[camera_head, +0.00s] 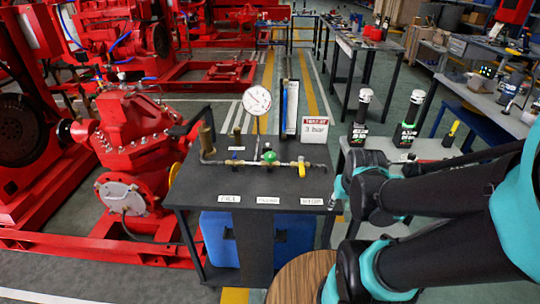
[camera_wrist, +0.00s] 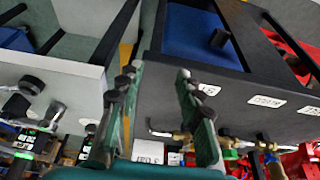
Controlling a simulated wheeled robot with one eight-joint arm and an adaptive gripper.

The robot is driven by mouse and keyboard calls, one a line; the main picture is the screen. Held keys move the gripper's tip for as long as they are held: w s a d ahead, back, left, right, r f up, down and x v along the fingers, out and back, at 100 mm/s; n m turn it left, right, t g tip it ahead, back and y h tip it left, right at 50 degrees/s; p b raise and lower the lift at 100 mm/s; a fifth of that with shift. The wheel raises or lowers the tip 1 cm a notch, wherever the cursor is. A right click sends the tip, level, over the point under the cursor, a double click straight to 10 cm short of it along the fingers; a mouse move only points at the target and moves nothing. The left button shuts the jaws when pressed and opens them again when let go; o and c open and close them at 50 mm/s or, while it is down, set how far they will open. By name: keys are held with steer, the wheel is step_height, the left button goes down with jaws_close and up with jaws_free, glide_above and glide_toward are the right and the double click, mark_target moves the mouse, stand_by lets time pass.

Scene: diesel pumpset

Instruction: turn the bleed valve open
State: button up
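The bleed valve (camera_head: 269,156) is a green knob on the pipe run across the dark bench top, behind the middle label (camera_head: 268,200). In the wrist view a green part, likely this valve (camera_wrist: 230,154), shows low, just right of the right finger.
A round pressure gauge (camera_head: 257,100) and a "3 bar" sign (camera_head: 315,130) stand behind the pipe. A red pump (camera_head: 135,140) stands left of the bench. The bench's front strip is clear except for labels.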

steer(key=shift+o, duration=1.2)
steer(key=shift+w, duration=0.1)
steer(key=shift+o, duration=1.3)
steer(key=w+a+r+m+g, duration=0.1)
steer(key=w+a+r, duration=0.2)
steer(key=w+r, duration=0.2)
steer(key=shift+w+a+r, duration=0.15)
steer(key=shift+w+a, duration=0.2)
steer(key=shift+w, duration=0.65)
step_height(320, 180, up, 15)
steer(key=m+g, duration=0.3)
steer(key=m, duration=0.3)
glide_above(270, 155)
step_height(270, 155, down, 17)
steer(key=shift+c, duration=0.4)
steer(key=c, duration=1.1)
